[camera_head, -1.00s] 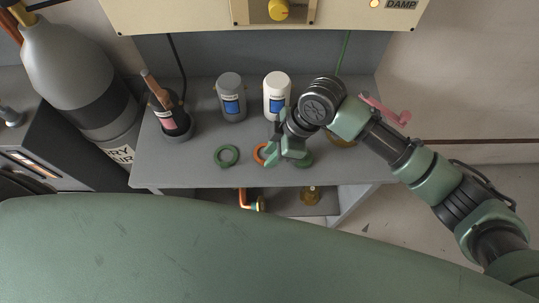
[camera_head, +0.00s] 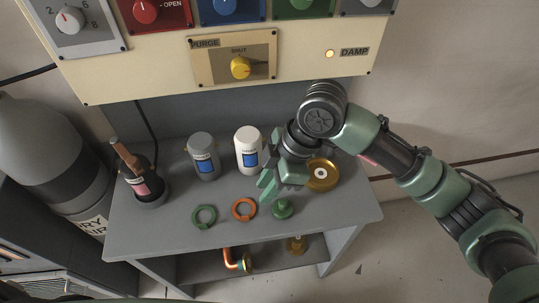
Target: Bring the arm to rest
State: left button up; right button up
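My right arm (camera_head: 439,193) comes in from the right, bent, with its wrist high over the right part of the grey table. My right gripper (camera_head: 267,187) points down and left, in front of the white bottle (camera_head: 248,156) and behind a green knob-like piece (camera_head: 283,209). I see nothing clearly held in it, but the finger gap is too small to judge. The wrist partly hides the table's back right and slightly overlaps a brass disc (camera_head: 322,175). My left gripper is not in view.
The grey table (camera_head: 170,230) also bears a grey bottle (camera_head: 203,159), a dark holder with a brown-handled tool (camera_head: 143,183), a green ring (camera_head: 204,217) and an orange ring (camera_head: 244,209). A cream control panel (camera_head: 130,75) overhangs the back. A grey cylinder (camera_head: 50,150) stands left.

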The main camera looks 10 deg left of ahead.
jog(key=s+d+f+m+t+y, duration=0.1)
jog(key=f+m, duration=0.1)
jog(key=m, duration=0.1)
jog(key=s+d+f+m+t, duration=0.1)
jog(key=f+m, duration=0.1)
jog(key=m, duration=0.1)
jog(key=s+d+f+m+t+y, duration=0.1)
jog(key=f+m, duration=0.1)
jog(key=m, duration=0.1)
jog(key=shift+s+d+f+t+y, duration=0.1)
jog(key=shift+d+f+t+y, duration=0.2)
jog(key=shift+d+f, duration=0.05)
jog(key=s+d+f+m+t+h, duration=0.1)
jog(key=s+d+f+m+h, duration=0.3)
jog(key=d, duration=0.7)
jog(key=s+d+f+m+h, duration=0.2)
jog(key=s+d+f+m, duration=0.3)
jog(key=d, duration=0.5)
jog(key=s+f+m+g, duration=0.1)
jog(key=s+f, duration=0.2)
jog(key=f, duration=2.2)
jog(key=s+d+f+g, duration=0.1)
jog(key=s+d+f, duration=0.2)
jog(key=s+f, duration=1.2)
jog(key=shift+s+d+f+h, duration=0.15)
jog(key=shift+s+f+h, duration=0.15)
jog(key=shift+h, duration=0.1)
